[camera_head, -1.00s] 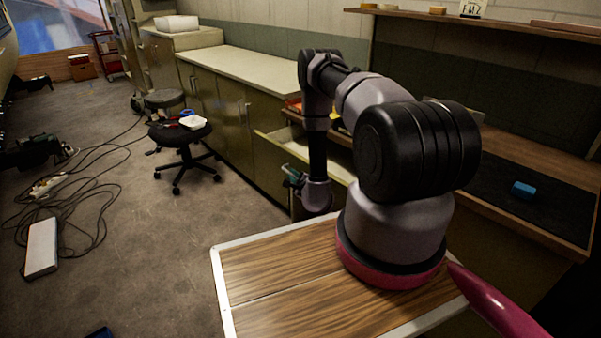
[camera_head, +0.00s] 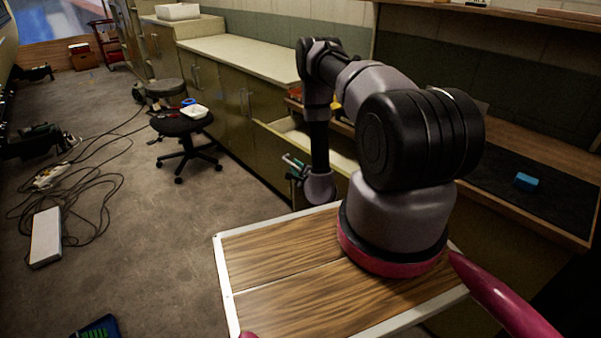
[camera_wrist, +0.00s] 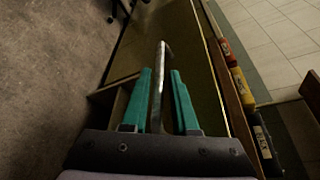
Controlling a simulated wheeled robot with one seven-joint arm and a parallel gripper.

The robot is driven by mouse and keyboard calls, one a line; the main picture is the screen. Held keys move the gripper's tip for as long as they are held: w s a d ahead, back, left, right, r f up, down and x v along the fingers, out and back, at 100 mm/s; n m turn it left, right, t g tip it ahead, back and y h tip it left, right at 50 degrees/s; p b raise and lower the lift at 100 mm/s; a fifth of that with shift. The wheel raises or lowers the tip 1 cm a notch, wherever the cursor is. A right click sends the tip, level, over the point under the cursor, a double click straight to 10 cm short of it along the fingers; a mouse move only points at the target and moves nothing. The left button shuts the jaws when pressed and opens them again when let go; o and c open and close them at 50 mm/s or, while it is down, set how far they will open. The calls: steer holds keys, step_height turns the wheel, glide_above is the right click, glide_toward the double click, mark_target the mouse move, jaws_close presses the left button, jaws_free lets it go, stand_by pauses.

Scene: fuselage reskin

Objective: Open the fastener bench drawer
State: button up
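The fastener bench drawer (camera_head: 274,151) stands pulled out from the bench, its pale inside showing from above behind my arm. My gripper (camera_head: 295,168) is at the outer side of the drawer front, low beside it. In the wrist view my gripper (camera_wrist: 161,72) has its two green fingers on either side of a metal bar handle (camera_wrist: 161,57). The fingers are apart, with a visible gap on the right of the bar; the bar lies closer to the left finger. Whether it touches that finger is unclear. My arm hides part of the drawer.
A black stool (camera_head: 181,124) with a white tray stands left of the drawer. Cables (camera_head: 80,188) and a white strip (camera_head: 45,237) lie on the floor at left. A blue block (camera_head: 526,181) lies on the bench's dark mat. Floor between stool and drawer is clear.

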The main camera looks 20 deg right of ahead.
steer(key=v, duration=0.9)
